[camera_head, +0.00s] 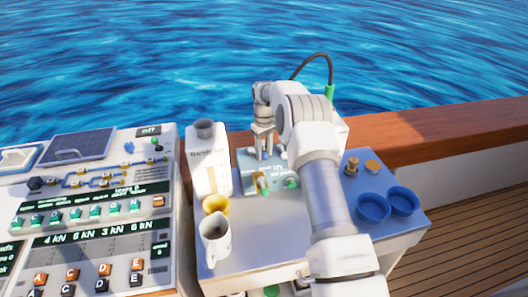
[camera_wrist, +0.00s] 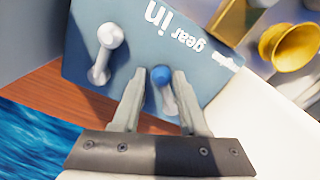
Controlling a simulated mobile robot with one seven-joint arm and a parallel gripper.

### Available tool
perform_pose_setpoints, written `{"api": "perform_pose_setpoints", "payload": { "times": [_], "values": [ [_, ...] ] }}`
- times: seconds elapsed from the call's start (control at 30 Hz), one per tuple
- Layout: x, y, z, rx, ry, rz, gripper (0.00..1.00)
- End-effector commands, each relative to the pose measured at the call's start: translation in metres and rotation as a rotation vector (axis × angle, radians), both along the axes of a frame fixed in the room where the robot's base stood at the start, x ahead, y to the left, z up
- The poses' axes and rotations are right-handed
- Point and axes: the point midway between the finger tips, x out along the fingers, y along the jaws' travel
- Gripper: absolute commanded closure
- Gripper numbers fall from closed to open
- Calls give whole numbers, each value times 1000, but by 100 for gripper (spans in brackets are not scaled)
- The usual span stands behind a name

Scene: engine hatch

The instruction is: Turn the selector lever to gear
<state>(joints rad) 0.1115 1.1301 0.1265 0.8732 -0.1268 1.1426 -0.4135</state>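The blue-grey unit (camera_head: 247,184) stands on the white worktop in the head view, under my gripper (camera_head: 263,151). In the wrist view its panel (camera_wrist: 122,72) carries the upside-down words "gear" and "in". A short lever with a blue knob (camera_wrist: 161,75) rises from the panel between the two fingertips of my gripper (camera_wrist: 161,80). The fingers are apart, one on each side of the knob, with hardly any gap; I cannot tell whether they touch it. A second lever with a white knob (camera_wrist: 110,36) stands to the left, clear of the fingers.
A white carton (camera_head: 208,165), a yellow cup (camera_head: 214,204) and a white mug (camera_head: 215,240) stand left of the unit. Two blue bowls (camera_head: 373,208) are to the right. A wooden rail (camera_head: 440,125) runs behind. A control console (camera_head: 95,200) fills the left.

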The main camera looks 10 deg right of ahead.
Motion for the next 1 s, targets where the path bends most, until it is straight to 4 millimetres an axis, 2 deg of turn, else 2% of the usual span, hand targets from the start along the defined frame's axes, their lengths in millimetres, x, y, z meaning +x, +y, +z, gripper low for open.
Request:
{"api": "perform_pose_setpoints", "payload": {
  "times": [0.03, 0.1, 0.47, 0.67, 1.0],
  "values": [
    [0, 0, 0, 0, 0, -1, 46],
    [0, 0, 0, 0, 0, -1, 38],
    [0, 0, 5, 1, -1, -1, 38],
    [1, 0, 40, 1, -4, -1, 38],
    [1, 0, 124, 1, -4, -2, 38]
  ]
}}
